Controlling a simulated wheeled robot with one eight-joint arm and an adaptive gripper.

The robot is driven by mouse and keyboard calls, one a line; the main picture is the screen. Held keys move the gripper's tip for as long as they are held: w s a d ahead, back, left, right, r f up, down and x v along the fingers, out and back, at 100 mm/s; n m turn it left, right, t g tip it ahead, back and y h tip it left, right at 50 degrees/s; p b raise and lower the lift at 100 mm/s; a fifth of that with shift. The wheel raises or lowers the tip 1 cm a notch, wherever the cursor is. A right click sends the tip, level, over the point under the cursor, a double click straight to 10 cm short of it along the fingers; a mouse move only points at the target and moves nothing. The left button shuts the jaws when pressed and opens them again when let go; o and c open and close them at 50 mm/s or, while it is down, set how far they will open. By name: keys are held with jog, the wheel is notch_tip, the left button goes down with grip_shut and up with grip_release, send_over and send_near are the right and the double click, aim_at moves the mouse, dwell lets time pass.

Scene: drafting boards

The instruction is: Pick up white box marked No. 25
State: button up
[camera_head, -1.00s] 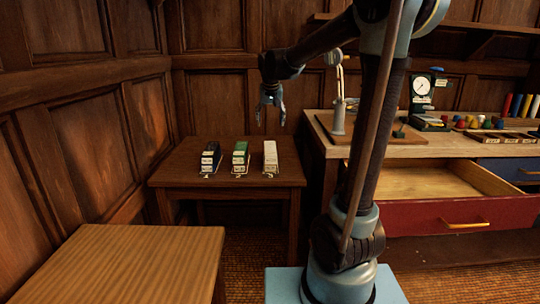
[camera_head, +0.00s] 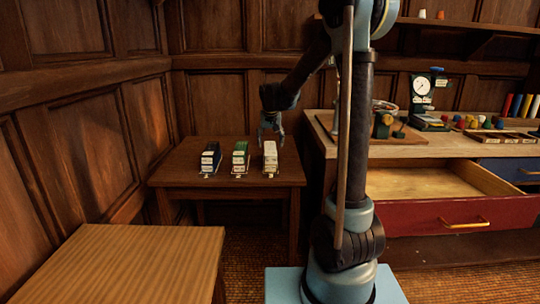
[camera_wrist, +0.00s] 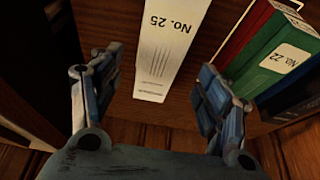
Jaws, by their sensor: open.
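The white box marked No. 25 (camera_head: 270,156) stands at the right of a row of boxes on the small dark table (camera_head: 178,178). In the wrist view the white box (camera_wrist: 168,45) shows its "No. 25" label, between and beyond the fingertips. My gripper (camera_head: 270,133) is open and empty, just above the white box in the head view. In the wrist view my gripper (camera_wrist: 155,95) has one finger on each side of the box's line, apart from it.
A green box marked No. 22 (camera_wrist: 283,52) stands beside the white one; it also shows in the head view (camera_head: 240,157). A dark box (camera_head: 210,159) is further left. The workbench (camera_head: 430,150) with an open red drawer (camera_head: 440,212) stands right of the table.

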aim_at(270, 148)
jog(key=shift+w+x, duration=0.25)
jog(key=shift+x, duration=1.85)
jog(key=shift+r, duration=0.1)
jog(key=c, duration=1.3)
